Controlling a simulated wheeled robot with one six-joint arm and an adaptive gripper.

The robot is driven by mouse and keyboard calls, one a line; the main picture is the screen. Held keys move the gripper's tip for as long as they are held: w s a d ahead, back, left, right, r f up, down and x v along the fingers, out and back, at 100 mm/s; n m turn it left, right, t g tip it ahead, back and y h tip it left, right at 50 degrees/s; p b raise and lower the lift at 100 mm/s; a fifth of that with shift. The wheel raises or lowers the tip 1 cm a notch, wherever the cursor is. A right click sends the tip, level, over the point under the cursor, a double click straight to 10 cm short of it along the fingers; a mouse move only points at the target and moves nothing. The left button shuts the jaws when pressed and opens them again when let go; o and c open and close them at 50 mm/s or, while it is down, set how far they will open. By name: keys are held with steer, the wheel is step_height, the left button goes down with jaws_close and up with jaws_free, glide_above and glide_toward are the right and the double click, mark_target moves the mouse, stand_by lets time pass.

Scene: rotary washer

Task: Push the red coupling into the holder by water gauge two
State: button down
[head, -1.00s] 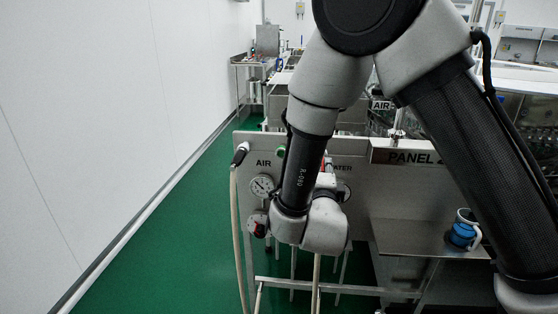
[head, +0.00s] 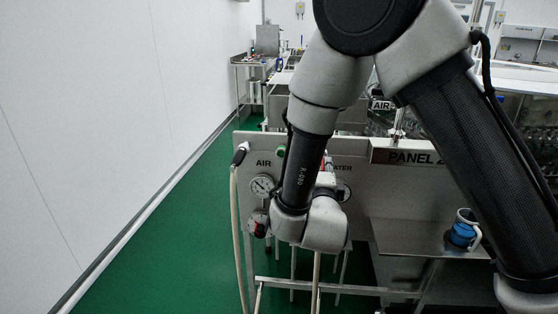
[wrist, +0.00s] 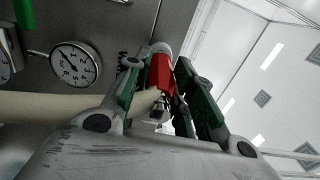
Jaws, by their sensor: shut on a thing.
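In the wrist view the red coupling (wrist: 161,76) sits between the two fingers of my gripper (wrist: 160,88), which is shut on it. A pale hose runs from the coupling's near end toward the left. A whitish rounded piece (wrist: 161,48) shows at the coupling's far end, close to the panel edge; I cannot tell whether it is the holder or whether they touch. A round gauge (wrist: 74,64) is on the panel at left. In the head view my arm hides the gripper and most of the coupling. The water gauge (head: 343,191) is partly hidden behind my arm.
The panel (head: 380,205) also carries the air gauge (head: 262,185) and a dark-ended hose (head: 238,200) at its left. A steel shelf (head: 410,240) with a blue-and-white item (head: 463,235) is at right. Green floor (head: 170,265) is clear at left.

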steer(key=shift+w, duration=0.55)
steer(key=c, duration=1.1)
jaws_free()
steer(key=shift+c, duration=0.2)
